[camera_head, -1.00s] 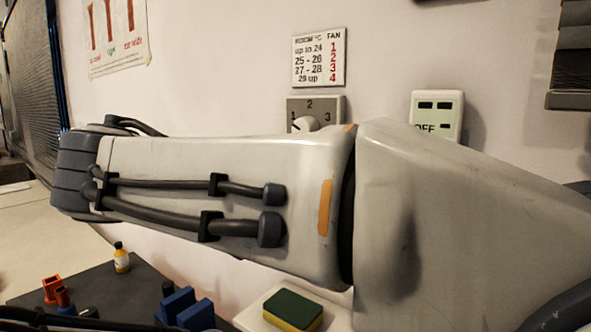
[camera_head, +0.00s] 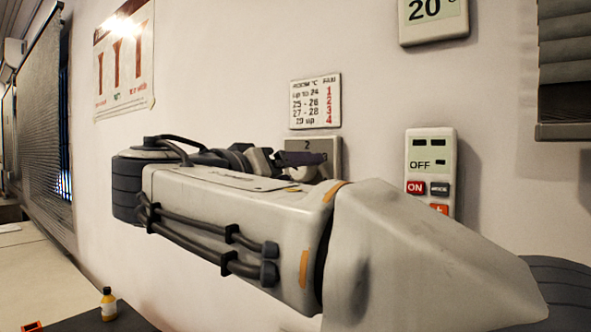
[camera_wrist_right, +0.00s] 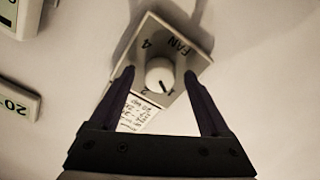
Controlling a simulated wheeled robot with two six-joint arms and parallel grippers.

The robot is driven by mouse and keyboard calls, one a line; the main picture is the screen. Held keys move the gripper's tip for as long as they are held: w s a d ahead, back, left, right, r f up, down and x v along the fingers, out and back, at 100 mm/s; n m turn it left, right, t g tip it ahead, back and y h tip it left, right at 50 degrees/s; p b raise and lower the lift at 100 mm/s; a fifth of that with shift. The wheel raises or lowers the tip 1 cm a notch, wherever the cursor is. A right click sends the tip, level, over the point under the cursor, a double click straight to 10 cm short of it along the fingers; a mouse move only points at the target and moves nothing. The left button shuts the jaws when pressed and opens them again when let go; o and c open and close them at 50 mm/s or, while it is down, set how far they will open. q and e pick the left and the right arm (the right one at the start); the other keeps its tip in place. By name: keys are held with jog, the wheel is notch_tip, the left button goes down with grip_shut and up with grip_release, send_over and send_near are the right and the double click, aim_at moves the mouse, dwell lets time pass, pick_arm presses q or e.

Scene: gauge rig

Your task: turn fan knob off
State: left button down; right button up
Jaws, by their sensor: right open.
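The fan panel (camera_head: 332,148) is a grey plate on the wall, mostly hidden behind my right arm in the head view. My left gripper is out of view.
A temperature and fan-level chart (camera_head: 315,101) hangs above the panel. A white remote (camera_head: 431,145) reading "OFF" is on the wall to the right, below a display (camera_head: 434,18) reading 20°. A yellow bottle (camera_head: 108,304) stands at lower left.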

jog(key=shift+w+d, duration=0.2)
jog(key=shift+w, duration=0.05)
grip_shut()
jog(key=shift+n, duration=0.3)
